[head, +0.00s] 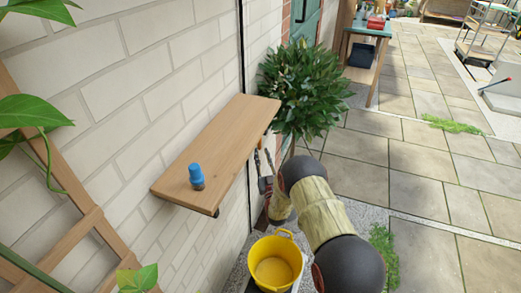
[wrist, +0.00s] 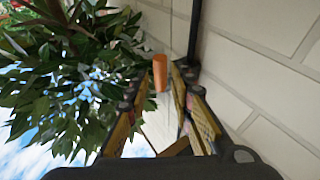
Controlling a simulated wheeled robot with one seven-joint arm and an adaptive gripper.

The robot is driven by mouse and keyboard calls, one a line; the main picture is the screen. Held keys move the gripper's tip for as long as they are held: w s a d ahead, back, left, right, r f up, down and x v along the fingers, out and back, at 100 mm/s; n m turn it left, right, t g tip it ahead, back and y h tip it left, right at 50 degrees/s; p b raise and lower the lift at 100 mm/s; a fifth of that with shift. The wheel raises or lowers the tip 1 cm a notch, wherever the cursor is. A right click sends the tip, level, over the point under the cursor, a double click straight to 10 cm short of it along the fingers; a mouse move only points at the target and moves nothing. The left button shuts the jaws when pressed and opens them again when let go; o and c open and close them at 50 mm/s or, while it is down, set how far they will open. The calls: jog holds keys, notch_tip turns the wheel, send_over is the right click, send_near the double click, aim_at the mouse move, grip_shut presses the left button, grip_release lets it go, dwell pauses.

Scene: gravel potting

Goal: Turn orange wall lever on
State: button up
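The orange lever (wrist: 160,72) shows in the wrist view as a short orange cylinder near the top middle, in front of the pale brick wall. My gripper (wrist: 160,88) is open, with one finger on each side of the view. The lever shows in the gap between the fingertips; I cannot tell whether either finger touches it. In the head view my gripper (head: 265,172) is beside the far end of the wooden shelf, near the wall. I cannot make out the lever there.
A wooden shelf (head: 215,150) juts from the white brick wall (head: 150,75) and carries a blue-topped bottle (head: 197,176). A leafy bush (head: 308,88) stands close beyond the gripper. A yellow bucket (head: 274,262) is below the shelf. Paving (head: 435,180) to the right is mostly clear.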

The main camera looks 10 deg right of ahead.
jog(key=v, duration=0.8)
jog(key=shift+f, duration=0.15)
jog(key=s+f+g, duration=0.2)
jog(key=f+g, duration=0.3)
jog(key=f, duration=0.4)
jog(key=s+f+g, duration=0.2)
jog(key=f+g, duration=0.2)
jog(key=f, duration=0.6)
jog(key=s+g, duration=0.4)
jog(key=s, duration=0.1)
jog(key=s+r+g+p, duration=0.3)
jog(key=s+r, duration=1.4)
jog(key=r, duration=0.4)
jog(key=s+r+g+p, duration=0.2)
jog(key=s+r+g, duration=0.2)
jog(key=s+r, duration=1.5)
notch_tip(320, 180, up, 13)
jog(key=t+p, duration=0.2)
jog(key=t, duration=0.2)
jog(key=shift+w+a, duration=0.15)
jog(key=shift+a, duration=0.25)
jog(key=shift+o, duration=0.3)
jog(key=shift+f, duration=0.1)
